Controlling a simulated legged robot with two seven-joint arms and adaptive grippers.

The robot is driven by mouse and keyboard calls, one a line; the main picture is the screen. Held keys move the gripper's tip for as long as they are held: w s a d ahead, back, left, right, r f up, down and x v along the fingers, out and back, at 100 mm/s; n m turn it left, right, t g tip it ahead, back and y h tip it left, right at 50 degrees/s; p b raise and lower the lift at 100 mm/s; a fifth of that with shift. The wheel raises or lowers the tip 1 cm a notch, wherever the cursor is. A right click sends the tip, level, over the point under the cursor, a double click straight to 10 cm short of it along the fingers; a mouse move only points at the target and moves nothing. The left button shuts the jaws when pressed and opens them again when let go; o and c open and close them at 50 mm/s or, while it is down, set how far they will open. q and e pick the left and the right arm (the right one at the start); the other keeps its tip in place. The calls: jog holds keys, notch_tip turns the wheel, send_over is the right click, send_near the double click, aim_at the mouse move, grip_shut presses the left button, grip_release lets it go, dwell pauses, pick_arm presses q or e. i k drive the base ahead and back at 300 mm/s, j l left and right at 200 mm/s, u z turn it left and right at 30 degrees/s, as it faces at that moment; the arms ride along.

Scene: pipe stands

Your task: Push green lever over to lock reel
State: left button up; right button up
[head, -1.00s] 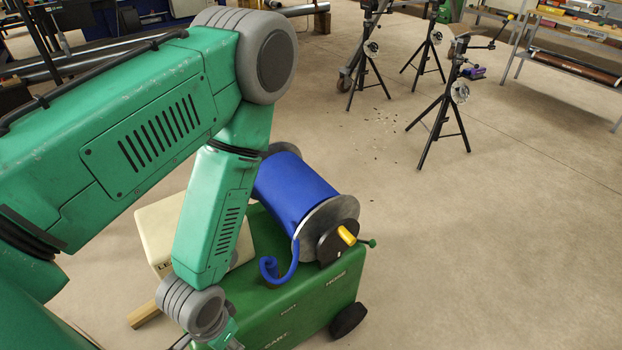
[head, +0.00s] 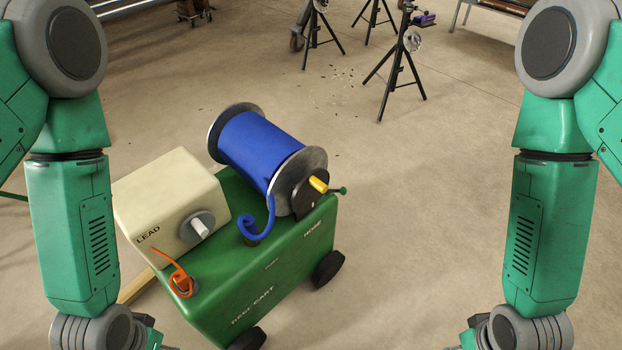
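The reel (head: 256,152) is wound with blue hose between two grey metal discs and lies on top of the green cart. A black hub with a yellow handle (head: 318,184) is on its near right end. The small green lever (head: 338,191) with a round knob sticks out to the right beside the hub. My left gripper (head: 150,335) is at the bottom edge, left of the cart and mostly cut off. My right gripper (head: 474,333) is at the bottom edge, well right of the cart and mostly cut off. Neither gripper touches the lever; their finger openings are unclear.
The green reel cart (head: 244,293) has black wheels. A cream box (head: 170,192) marked LEAD with a grey knob stands at its left. An orange cord (head: 178,273) sits at the front. Black tripod stands (head: 397,80) are behind. Floor right of the cart is clear.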

aim_at(343, 190)
jog(key=i+l+u, duration=0.2)
jog(key=u, duration=0.25)
jog(key=i+l+u, duration=0.1)
jog(key=l+u, duration=0.35)
jog(key=i+l+u, duration=0.1)
jog(key=l+u, duration=0.35)
